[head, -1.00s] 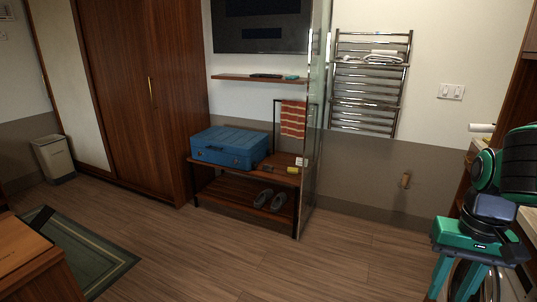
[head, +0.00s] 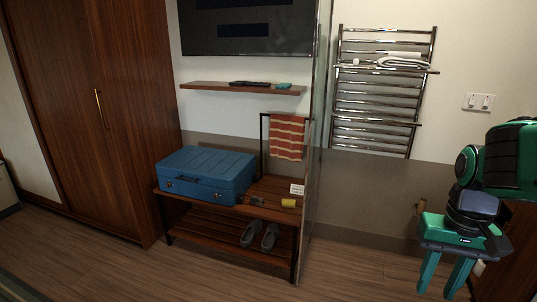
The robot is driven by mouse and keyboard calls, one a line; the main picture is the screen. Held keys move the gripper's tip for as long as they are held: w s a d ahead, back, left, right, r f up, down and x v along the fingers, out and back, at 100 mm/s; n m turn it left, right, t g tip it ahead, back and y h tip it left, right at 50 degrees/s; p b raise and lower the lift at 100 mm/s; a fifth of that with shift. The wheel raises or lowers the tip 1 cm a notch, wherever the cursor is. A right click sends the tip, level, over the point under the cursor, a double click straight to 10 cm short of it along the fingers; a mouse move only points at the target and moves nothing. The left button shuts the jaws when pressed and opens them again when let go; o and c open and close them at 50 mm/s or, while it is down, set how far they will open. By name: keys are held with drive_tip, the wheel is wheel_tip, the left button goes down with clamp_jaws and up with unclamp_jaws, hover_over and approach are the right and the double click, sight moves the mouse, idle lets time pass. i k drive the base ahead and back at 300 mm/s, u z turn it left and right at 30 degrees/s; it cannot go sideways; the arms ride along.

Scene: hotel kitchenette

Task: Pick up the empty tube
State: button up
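A small brown tube-like piece (head: 421,205) shows low on the wall at the right, just above and left of my gripper's green body. It looks like a bare cardboard tube on a wall holder, but it is too small to be certain. My gripper (head: 437,292) hangs at the lower right, pointing down, with its two green fingers apart and nothing between them. It is nearer to the camera than the tube and apart from it.
A wooden bench (head: 230,208) holds a blue case (head: 207,176), a yellow item (head: 288,203) and a white card (head: 297,189); grey shoes (head: 260,235) sit below. A glass panel (head: 316,150) stands beside it. A towel rack (head: 380,90) is on the wall. The floor in front is clear.

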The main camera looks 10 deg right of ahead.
sight(422, 203)
drive_tip(key=z, duration=0.3)
drive_tip(key=i, duration=1.25)
drive_tip(key=z, duration=1.2)
drive_tip(key=i, duration=1.4)
drive_tip(key=z, duration=0.65)
